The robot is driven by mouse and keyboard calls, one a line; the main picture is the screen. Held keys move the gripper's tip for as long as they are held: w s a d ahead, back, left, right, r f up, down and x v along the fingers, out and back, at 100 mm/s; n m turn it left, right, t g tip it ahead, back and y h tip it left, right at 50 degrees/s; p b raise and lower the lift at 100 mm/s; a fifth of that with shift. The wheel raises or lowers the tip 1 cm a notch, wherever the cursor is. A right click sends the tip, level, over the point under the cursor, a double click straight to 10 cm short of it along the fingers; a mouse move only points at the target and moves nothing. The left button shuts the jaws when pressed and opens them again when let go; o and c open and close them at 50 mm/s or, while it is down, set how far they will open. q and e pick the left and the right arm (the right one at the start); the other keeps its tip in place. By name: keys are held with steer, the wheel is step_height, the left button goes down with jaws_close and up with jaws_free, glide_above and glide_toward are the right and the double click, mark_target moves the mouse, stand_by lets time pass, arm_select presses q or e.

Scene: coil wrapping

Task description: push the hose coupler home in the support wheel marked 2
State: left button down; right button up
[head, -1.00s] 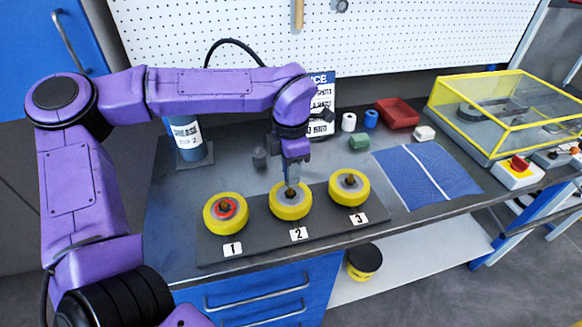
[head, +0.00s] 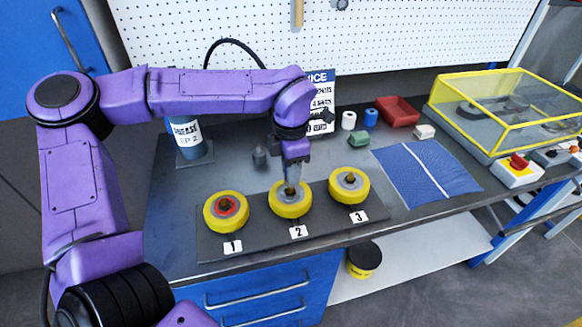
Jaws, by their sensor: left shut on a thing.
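The support wheel marked 2 (head: 290,210) is a yellow wheel with a grey hub, the middle one of three on a dark board. My left gripper (head: 292,181) points down over its hub. It is shut on a small brownish piece, the hose coupler (head: 291,190), which stands at the wheel's centre. The fingers partly hide the coupler, and I cannot tell how deep it sits. My right gripper is not in view.
Wheel 1 (head: 226,223) with a red hub ring stands left, wheel 3 (head: 349,198) right. A grease tub (head: 188,137) is behind left. A blue mat (head: 443,187), red bin (head: 397,111) and yellow-framed clear case (head: 490,140) lie right.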

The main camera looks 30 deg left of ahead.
arm_select(q)
steer(key=shift+f+b, duration=0.55)
steer(key=shift+f, duration=0.5)
steer(key=c, duration=0.8)
jaws_free()
step_height(320, 180, up, 11)
steer(key=shift+f+b, duration=0.2)
steer(key=shift+b, duration=0.35)
